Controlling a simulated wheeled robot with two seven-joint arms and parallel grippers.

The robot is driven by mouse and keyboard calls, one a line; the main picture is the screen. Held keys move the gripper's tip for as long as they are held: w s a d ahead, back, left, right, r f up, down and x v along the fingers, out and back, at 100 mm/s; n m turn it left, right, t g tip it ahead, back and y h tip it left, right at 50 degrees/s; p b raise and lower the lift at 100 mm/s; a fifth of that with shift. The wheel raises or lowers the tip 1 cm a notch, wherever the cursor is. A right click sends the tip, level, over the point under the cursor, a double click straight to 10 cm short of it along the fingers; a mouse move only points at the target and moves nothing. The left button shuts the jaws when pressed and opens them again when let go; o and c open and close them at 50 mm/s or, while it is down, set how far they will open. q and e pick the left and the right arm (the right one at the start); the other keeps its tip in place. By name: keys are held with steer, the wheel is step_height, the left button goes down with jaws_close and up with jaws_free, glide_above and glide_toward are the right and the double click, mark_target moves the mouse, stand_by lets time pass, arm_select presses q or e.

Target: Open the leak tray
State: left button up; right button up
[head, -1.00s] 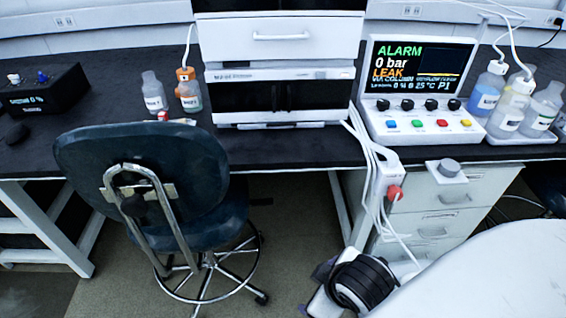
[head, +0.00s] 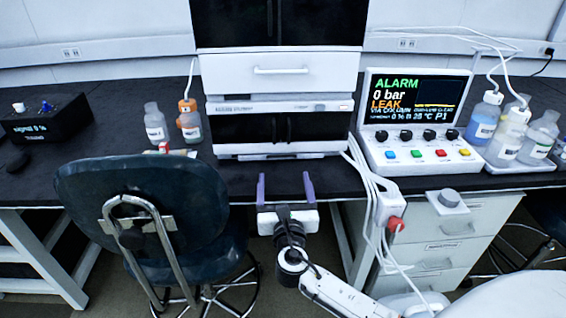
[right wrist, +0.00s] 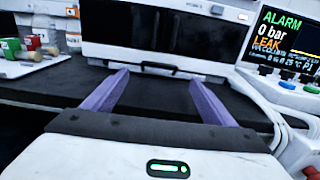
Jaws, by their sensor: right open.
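The chromatography stack (head: 280,103) stands on the black bench. At its foot is a thin pale strip, which looks like the leak tray (head: 280,149). It also shows in the right wrist view (right wrist: 115,63), with a dark bar handle (right wrist: 172,68) at its front; the tray looks shut. My right gripper (head: 283,176) is open and empty, its two purple fingers pointing toward the stack at the bench's front edge. In the right wrist view the fingers (right wrist: 158,78) spread to either side of the handle, short of it. My left gripper is not in view.
A control panel (head: 420,119) right of the stack reads ALARM and LEAK. White cables (head: 365,170) hang beside the stack's right side. A dark chair (head: 140,210) stands at the left. Bottles (head: 156,124) stand on the bench. Bare bench lies before the stack.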

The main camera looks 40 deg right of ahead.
arm_select(q)
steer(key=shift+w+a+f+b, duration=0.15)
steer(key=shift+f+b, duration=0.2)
steer(key=shift+b, duration=0.2)
arm_select(e)
steer(key=x, duration=0.9)
steer(key=shift+d, duration=0.1)
steer(key=shift+s, duration=0.1)
